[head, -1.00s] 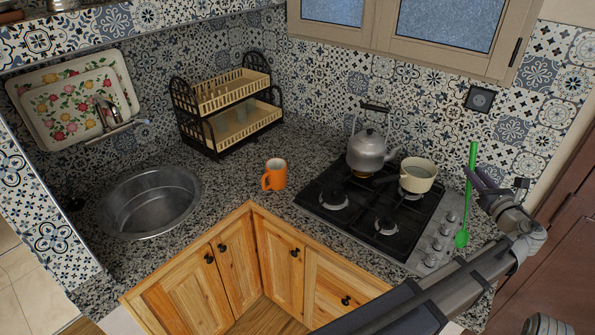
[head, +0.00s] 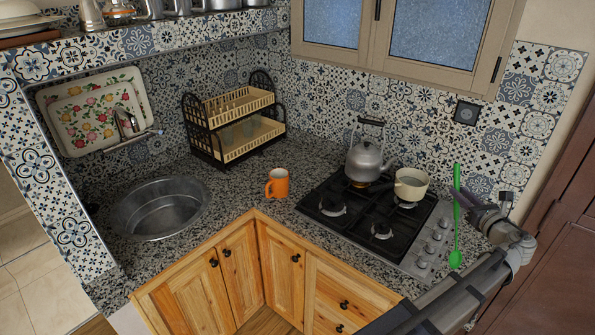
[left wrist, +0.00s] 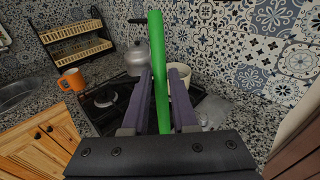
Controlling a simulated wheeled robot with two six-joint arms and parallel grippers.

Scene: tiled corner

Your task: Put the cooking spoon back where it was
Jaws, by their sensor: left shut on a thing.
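The green cooking spoon (head: 456,236) hangs nearly upright in the head view, bowl end down, just right of the stove's knobs. My left gripper (head: 460,195) is shut on its handle, above the counter's right part. In the left wrist view the green handle (left wrist: 158,60) stands between the purple fingers of my left gripper (left wrist: 158,85). The spoon's bowl is hidden there. In the head view the bowl is over the granite counter (head: 240,190); I cannot tell whether it touches. My right gripper is not in view.
A black gas stove (head: 375,215) carries a kettle (head: 367,162) and a cream pot (head: 411,184), close left of the spoon. An orange mug (head: 278,183), a dish rack (head: 235,125) and a sink (head: 158,208) are further left. The tiled wall (head: 480,140) rises behind.

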